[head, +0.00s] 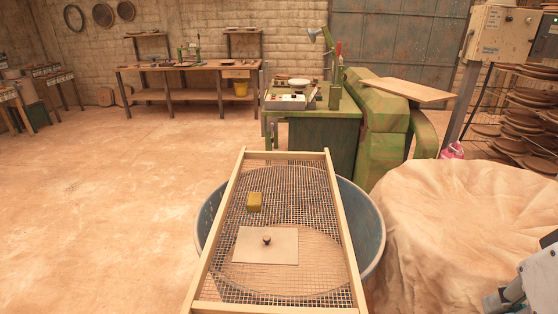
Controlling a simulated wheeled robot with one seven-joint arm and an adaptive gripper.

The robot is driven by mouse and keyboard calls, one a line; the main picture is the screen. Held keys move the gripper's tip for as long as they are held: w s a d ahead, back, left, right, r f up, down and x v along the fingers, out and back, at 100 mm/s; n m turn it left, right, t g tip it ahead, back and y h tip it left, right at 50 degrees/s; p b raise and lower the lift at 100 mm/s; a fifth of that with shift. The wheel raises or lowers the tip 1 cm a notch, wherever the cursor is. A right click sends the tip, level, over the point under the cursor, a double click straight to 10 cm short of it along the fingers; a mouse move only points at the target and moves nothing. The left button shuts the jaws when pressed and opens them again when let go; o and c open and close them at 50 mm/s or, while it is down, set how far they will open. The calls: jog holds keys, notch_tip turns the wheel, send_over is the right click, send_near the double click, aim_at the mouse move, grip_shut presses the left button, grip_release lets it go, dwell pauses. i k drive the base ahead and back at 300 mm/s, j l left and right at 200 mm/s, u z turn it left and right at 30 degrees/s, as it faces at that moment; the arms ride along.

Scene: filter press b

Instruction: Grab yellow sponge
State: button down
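The yellow sponge (254,201) is a small block lying on the wire mesh of a wooden-framed screen (337,215). It sits in the left half of the screen, beyond a pale flat plate with a dark knob (266,247). The sponge and the plate are apart. Part of my arm shows at the lower right edge of the head view, far from the sponge. I cannot make out the gripper's fingertips there.
The screen rests across a round blue tub (369,225). A cloth-covered mound (450,235) stands right of the tub. A green machine (385,125) and bench stand behind. A wooden workbench (185,67) is at the back wall. The floor on the left (90,200) is clear.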

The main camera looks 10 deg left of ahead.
aim_at(255, 199)
jog(key=u, duration=0.95)
jog(key=l+u, duration=0.15)
jog(key=u, duration=0.3)
jog(key=l+u, duration=0.25)
jog(key=u, duration=0.2)
jog(key=l+u, duration=0.2)
jog(key=u, duration=0.2)
jog(key=i+l, duration=0.1)
jog(key=l, duration=1.55)
jog(key=i, duration=0.25)
